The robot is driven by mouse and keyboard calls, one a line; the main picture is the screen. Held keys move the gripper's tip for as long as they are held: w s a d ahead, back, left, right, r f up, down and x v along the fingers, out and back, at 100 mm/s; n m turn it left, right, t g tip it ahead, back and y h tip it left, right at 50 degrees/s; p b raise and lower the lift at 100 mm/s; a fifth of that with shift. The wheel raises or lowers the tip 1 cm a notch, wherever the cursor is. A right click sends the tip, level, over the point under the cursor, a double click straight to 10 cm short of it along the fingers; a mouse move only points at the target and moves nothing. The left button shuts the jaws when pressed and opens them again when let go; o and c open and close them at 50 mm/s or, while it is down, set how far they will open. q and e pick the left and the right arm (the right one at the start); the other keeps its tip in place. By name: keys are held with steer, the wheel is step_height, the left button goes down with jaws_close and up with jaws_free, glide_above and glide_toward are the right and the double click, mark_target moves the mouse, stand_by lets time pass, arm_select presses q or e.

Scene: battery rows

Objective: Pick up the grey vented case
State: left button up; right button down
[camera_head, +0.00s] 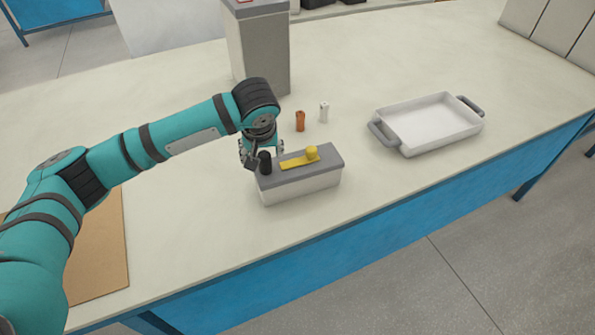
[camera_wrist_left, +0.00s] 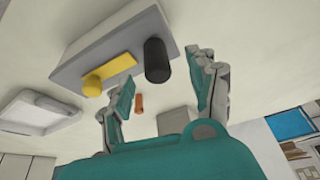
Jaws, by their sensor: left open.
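A low pale box with a grey lid (camera_head: 318,184) stands on the table; it also shows in the left wrist view (camera_wrist_left: 85,55). A yellow strip with a round knob (camera_head: 301,159) and an upright black cylinder (camera_head: 264,163) are on its lid. I see no vents on it, so I cannot tell if it is the grey vented case. My left gripper (camera_head: 262,152) is open above the lid's left end, beside the black cylinder. In the left wrist view its fingers (camera_wrist_left: 163,92) are spread, with the black cylinder (camera_wrist_left: 157,60) beyond the gap. My right gripper is out of view.
An orange cylinder (camera_head: 300,121) and a white one (camera_head: 324,112) stand behind the box. A tall grey box (camera_head: 263,55) stands farther back. A white tray with grey handles (camera_head: 430,145) is at the right. A brown board (camera_head: 100,250) lies front left. Table between box and tray is clear.

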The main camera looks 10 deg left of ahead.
mark_target(265, 161)
arm_select(q)
steer(key=shift+d+p+x, duration=0.1)
steer(key=shift+p+x, duration=0.25)
steer(key=shift+x, duration=1.1)
steer(key=shift+d+p+x, duration=0.15)
steer(key=shift+p+x, duration=0.15)
steer(key=shift+x, duration=1.1)
steer(key=shift+s, duration=0.1)
jaws_close()
